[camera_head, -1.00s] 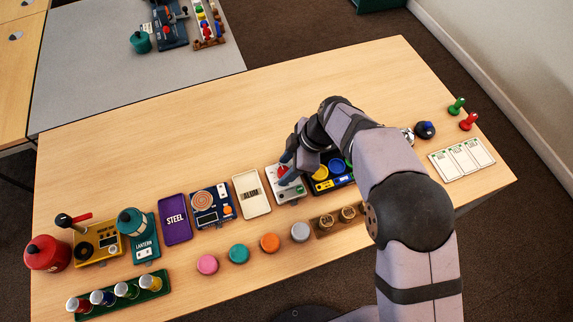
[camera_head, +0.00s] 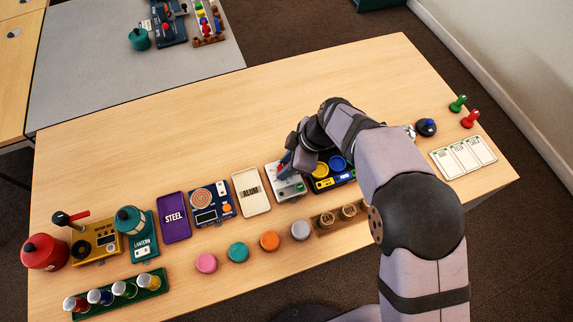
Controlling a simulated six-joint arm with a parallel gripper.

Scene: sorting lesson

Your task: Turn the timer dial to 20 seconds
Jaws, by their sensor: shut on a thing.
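A light grey device (camera_head: 291,190) with a small display stands at the front middle of the table, right of the ALUM tray. My gripper (camera_head: 284,170) points down over its rear left part. It is shut on a small red part there, which looks like the dial. The fingers hide most of this part, so its setting cannot be read. The display is too small to read.
The ALUM tray (camera_head: 242,180) is close on the left. A dark blue device with yellow and blue round parts (camera_head: 321,171) is close on the right. Coloured discs, including an orange one (camera_head: 269,241), lie in front. The table's back half is clear.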

